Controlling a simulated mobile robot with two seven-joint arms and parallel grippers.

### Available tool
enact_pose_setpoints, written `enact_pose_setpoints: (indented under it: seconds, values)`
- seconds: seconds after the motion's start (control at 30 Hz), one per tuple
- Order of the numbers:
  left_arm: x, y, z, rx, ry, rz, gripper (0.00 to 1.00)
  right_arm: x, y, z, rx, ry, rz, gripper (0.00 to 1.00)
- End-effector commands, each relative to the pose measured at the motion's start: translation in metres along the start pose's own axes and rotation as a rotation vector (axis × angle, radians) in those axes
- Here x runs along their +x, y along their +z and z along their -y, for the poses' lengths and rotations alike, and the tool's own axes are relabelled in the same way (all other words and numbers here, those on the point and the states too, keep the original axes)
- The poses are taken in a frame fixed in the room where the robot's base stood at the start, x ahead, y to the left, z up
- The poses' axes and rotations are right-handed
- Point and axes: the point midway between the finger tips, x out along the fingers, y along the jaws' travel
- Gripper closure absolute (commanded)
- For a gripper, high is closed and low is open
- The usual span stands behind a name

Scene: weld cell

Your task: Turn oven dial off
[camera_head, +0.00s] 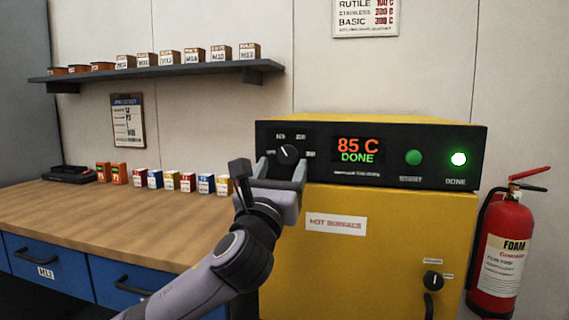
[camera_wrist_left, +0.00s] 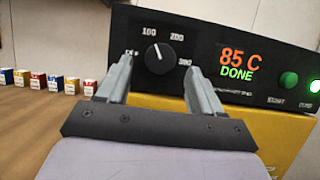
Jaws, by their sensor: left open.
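The oven dial (camera_head: 288,154) is a round black knob on the black control panel of the yellow oven (camera_head: 390,245). It also shows in the left wrist view (camera_wrist_left: 160,58), with marks around it that read OFF at the left, then 100, 200 and 300. Its white pointer line points up and slightly left, between 100 and 200. The display (camera_head: 357,150) reads 85 C DONE. My left gripper (camera_head: 281,172) is open in front of the panel, just below the dial. In the wrist view its fingers (camera_wrist_left: 158,70) stand on either side of the dial, with nothing between them. My right gripper is not in view.
A green button (camera_head: 413,158) and a lit green lamp (camera_head: 459,159) sit right on the panel. A wooden bench (camera_head: 120,212) with small boxes lies left. A shelf (camera_head: 160,72) hangs above. A fire extinguisher (camera_head: 503,245) stands right. A vent knob (camera_head: 433,281) is on the door.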

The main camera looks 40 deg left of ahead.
Motion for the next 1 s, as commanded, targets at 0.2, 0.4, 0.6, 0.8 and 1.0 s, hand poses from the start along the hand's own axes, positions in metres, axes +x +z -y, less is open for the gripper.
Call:
enact_pose_setpoints:
  seconds: [0.2, 0.4, 0.6, 0.8, 1.0]
  values:
    - [0.022, 0.000, 0.000, -0.001, 0.000, -0.001, 0.34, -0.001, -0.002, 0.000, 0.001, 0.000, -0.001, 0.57]
    - [0.027, -0.001, 0.000, -0.001, -0.001, -0.001, 0.34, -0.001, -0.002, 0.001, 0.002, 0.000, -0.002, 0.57]
    - [0.027, -0.001, 0.000, -0.001, -0.001, -0.001, 0.43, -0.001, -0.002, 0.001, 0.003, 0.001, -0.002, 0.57]
    - [0.027, -0.001, 0.000, -0.001, -0.001, -0.001, 0.89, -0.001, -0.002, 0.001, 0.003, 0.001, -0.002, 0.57]
    - [0.027, 0.000, 0.001, -0.014, 0.003, -0.002, 0.88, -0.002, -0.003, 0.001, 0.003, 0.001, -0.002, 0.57]
